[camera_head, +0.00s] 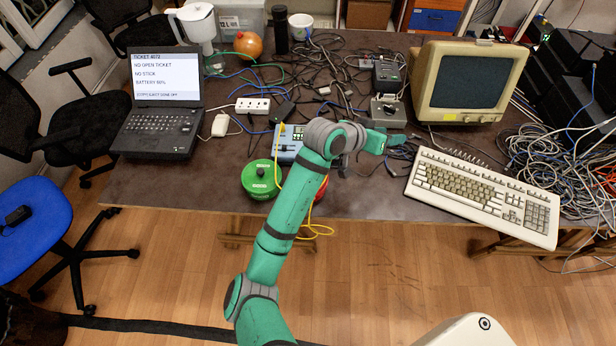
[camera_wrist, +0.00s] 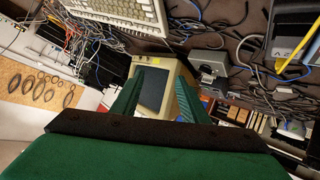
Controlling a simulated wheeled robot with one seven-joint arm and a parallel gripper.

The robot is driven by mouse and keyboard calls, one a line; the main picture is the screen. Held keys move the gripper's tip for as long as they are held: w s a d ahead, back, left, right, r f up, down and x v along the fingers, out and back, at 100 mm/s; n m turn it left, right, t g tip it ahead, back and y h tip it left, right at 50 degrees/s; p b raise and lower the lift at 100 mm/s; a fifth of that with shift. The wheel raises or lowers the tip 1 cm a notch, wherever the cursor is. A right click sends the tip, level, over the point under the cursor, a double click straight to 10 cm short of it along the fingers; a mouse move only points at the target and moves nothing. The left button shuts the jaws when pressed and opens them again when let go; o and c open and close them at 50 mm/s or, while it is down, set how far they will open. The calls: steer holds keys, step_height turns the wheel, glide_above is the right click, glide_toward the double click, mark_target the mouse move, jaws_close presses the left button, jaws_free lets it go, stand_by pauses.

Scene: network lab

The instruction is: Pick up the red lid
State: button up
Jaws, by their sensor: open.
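A red round thing (camera_head: 322,188), which may be the red lid, shows only as a sliver behind my arm near the front edge of the table. My arm hides most of it, so I cannot tell its full shape. My gripper (camera_head: 394,144) is up and to the right of the red thing, above the table. In the wrist view its two green fingers (camera_wrist: 159,84) are apart with nothing between them, facing the old monitor. No red thing shows in the wrist view.
A laptop (camera_head: 160,103) stands on the left of the dark table (camera_head: 150,185). A beige monitor (camera_head: 467,82) and a keyboard (camera_head: 483,194) fill the right. Tangled cables (camera_head: 325,70) cover the back and middle. A yellow cable (camera_head: 318,231) hangs over the front edge.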

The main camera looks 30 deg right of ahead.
steer(key=w+a+f+m+g+y, duration=0.1)
steer(key=w+a+y, duration=0.4)
steer(key=a, duration=0.5)
steer(key=w+a+m+y, duration=0.1)
steer(key=w+a+y, duration=0.1)
steer(key=a+y, duration=0.7)
steer(key=f, duration=0.3)
steer(key=a+f+h, duration=0.1)
steer(key=f, duration=0.3)
steer(key=f+h, duration=0.1)
steer(key=f, duration=0.3)
steer(key=shift+w+a+m, duration=0.2)
steer(key=shift+a+m, duration=0.05)
steer(key=shift+m, duration=0.05)
jaws_close()
